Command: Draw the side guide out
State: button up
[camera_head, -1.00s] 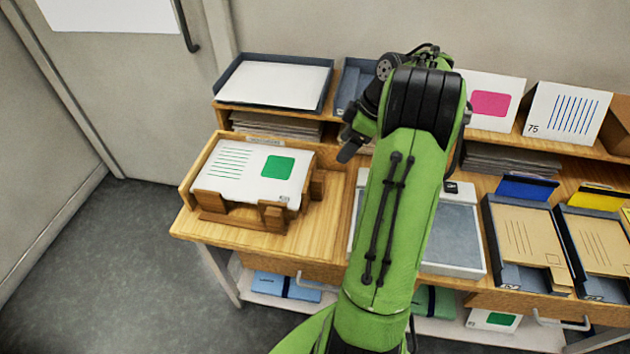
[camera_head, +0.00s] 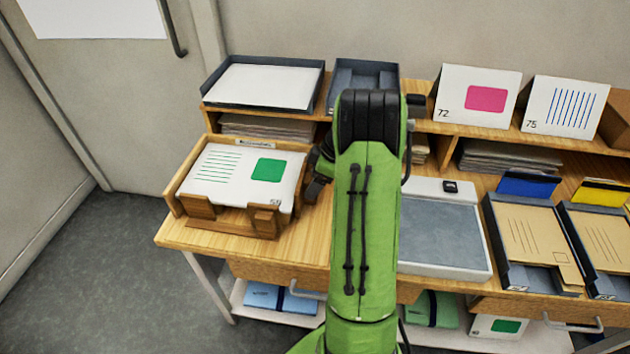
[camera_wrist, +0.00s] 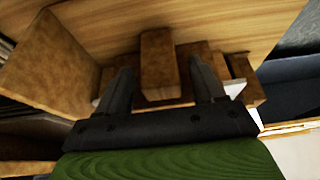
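A wooden collating tray (camera_head: 203,228) holds a stack of white sheets (camera_head: 235,180) with green lines and a green square, at the left end of the table. My gripper (camera_head: 315,186) is low at the tray's right side, pointing down. In the wrist view, a wooden block (camera_wrist: 159,70), which looks like the side guide, stands between the two fingers of my gripper (camera_wrist: 164,88). The fingers are apart, one on each side of the block, with gaps showing. In the head view the guide is largely hidden by my gripper.
A grey-topped scale-like device (camera_head: 440,235) stands to the right on the table. A shelf behind holds a dark tray of white paper (camera_head: 265,85), another dark tray (camera_head: 365,75) and standing cards (camera_head: 477,95). Bare tabletop (camera_head: 305,240) lies in front, right of the wooden tray.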

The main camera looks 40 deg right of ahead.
grip_shut()
jog(key=shift+s+d, duration=0.8)
jog(key=shift+s, duration=0.15)
jog(key=shift+s+d, duration=0.75)
jog(key=shift+s, duration=0.2)
jog(key=shift+o, duration=0.3)
grip_release()
jog(key=shift+s, duration=0.1)
jog(key=p+v, duration=0.6)
jog(key=v, duration=1)
jog(key=shift+d+f, duration=0.1)
